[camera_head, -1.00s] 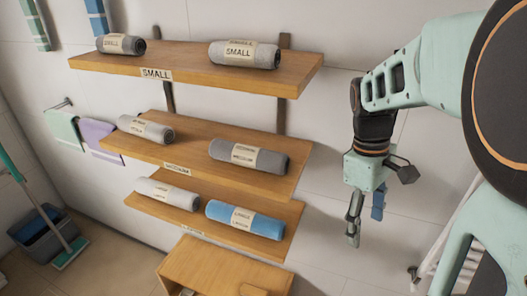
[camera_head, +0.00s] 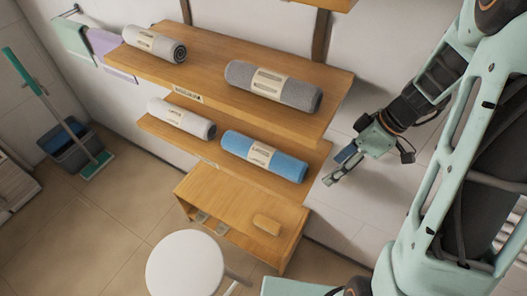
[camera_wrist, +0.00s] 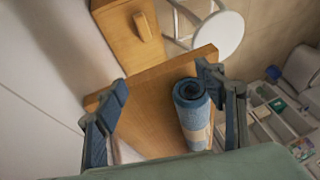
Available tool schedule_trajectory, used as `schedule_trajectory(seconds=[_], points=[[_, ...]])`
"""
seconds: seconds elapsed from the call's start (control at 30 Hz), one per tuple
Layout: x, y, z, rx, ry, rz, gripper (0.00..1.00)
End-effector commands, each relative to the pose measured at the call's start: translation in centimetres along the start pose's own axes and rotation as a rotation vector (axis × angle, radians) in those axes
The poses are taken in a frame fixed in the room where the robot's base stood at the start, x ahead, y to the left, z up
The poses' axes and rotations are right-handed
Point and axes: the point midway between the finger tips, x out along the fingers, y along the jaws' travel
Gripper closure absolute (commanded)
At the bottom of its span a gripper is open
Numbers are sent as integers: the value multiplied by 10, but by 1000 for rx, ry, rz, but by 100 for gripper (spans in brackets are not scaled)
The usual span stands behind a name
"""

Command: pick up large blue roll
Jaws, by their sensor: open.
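The large blue roll (camera_head: 264,156) lies on the lower wooden shelf (camera_head: 226,157), at its right part, with a beige label band around its middle. In the wrist view the blue roll (camera_wrist: 192,104) shows end-on, next to the finger on the picture's right. My gripper (camera_head: 336,168) is open and empty, just right of the shelf's right end in the head view. In the wrist view my gripper's two fingers (camera_wrist: 162,100) are spread wide, with shelf wood and the roll showing between them. The gripper is apart from the roll in the head view.
A light roll (camera_head: 181,118) lies left of the blue roll. The shelf above (camera_head: 210,62) holds a grey roll (camera_head: 273,86) and a light roll (camera_head: 153,43). Below stand a wooden cabinet (camera_head: 215,200) and a white stool (camera_head: 185,265). A bucket (camera_head: 70,147) stands far left.

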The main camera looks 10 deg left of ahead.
Motion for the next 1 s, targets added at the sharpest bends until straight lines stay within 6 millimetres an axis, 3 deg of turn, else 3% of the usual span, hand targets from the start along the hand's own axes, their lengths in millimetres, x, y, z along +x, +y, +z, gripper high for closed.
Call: schedule_trajectory(seconds=[0.1, 0.37, 0.67, 0.8, 1.0], points=[[7, -10, -16, -3, -1, -1, 36], [16, -18, -30, -1, -1, 0, 36], [34, -39, -64, -3, -3, -2, 36], [45, -38, -62, 2, -2, -1, 36], [47, -37, -62, 1, -1, 1, 36]])
